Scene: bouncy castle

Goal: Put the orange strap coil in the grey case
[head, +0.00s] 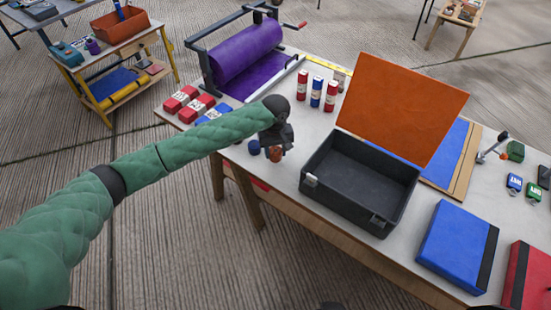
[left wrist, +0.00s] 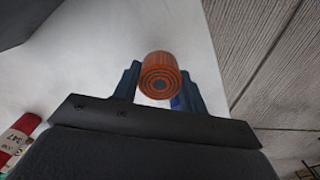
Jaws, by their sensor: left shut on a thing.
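The orange strap coil (left wrist: 160,76) is between the two fingers of my left gripper (left wrist: 158,84) in the left wrist view, its spiral end facing the camera. In the head view the left gripper (head: 266,152) is over the near edge of the table, left of the case, with the orange coil (head: 276,154) partly hidden at its fingers. The grey case (head: 311,180) stands open on the table, with its orange lid panel (head: 400,105) raised at the back. The case looks empty inside. My right gripper is not in view.
Red and blue bottles (head: 316,93) stand behind the case. A purple roll (head: 246,52) in a frame is at the back left, with red packs (head: 182,99) nearby. Blue (head: 457,245) and red (head: 526,280) flat cases lie to the right on the white table (head: 270,180).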

